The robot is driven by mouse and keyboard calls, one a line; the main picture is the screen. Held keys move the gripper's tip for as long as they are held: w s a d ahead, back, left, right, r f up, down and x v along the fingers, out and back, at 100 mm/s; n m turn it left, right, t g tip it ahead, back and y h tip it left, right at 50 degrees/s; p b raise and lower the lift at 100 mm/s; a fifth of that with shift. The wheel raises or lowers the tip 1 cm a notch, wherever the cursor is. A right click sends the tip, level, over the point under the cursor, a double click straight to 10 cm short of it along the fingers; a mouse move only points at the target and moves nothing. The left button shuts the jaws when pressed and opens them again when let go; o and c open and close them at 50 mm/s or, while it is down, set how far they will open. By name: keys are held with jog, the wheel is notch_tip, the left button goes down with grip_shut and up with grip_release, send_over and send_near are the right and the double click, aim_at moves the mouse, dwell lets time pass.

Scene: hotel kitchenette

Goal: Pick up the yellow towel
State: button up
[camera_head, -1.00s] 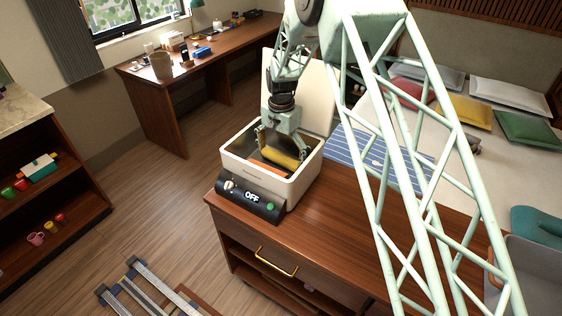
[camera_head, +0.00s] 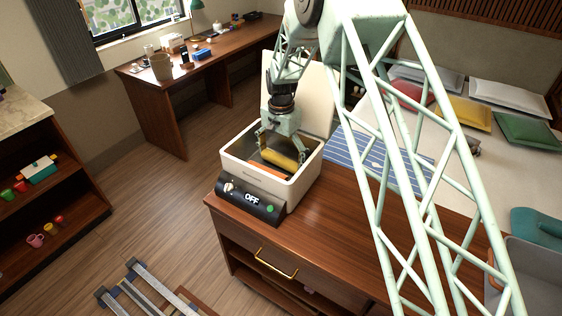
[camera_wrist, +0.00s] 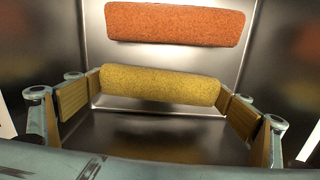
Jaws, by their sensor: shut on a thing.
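The yellow towel (camera_wrist: 160,88) is rolled up and spans between my two gripper pads in the wrist view. It also shows in the head view (camera_head: 284,151), at the top opening of the white towel warmer (camera_head: 265,182). My gripper (camera_head: 281,148) is shut on the towel's two ends, pointing down into the warmer; it also shows in the wrist view (camera_wrist: 160,105). An orange rolled towel (camera_wrist: 175,23) lies inside the metal bin beyond the yellow one. It shows partly in the head view (camera_head: 270,170).
The warmer's lid (camera_head: 302,93) stands open behind my gripper. Its front panel (camera_head: 250,203) reads OFF. The warmer stands on a wooden cabinet (camera_head: 335,235) with free top to its right. A striped blue cloth (camera_head: 375,160) lies beyond.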

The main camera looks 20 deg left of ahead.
aim_at(281, 157)
jog(key=shift+r, duration=0.15)
jog(key=shift+r+p, duration=0.45)
jog(key=shift+r, duration=4.4)
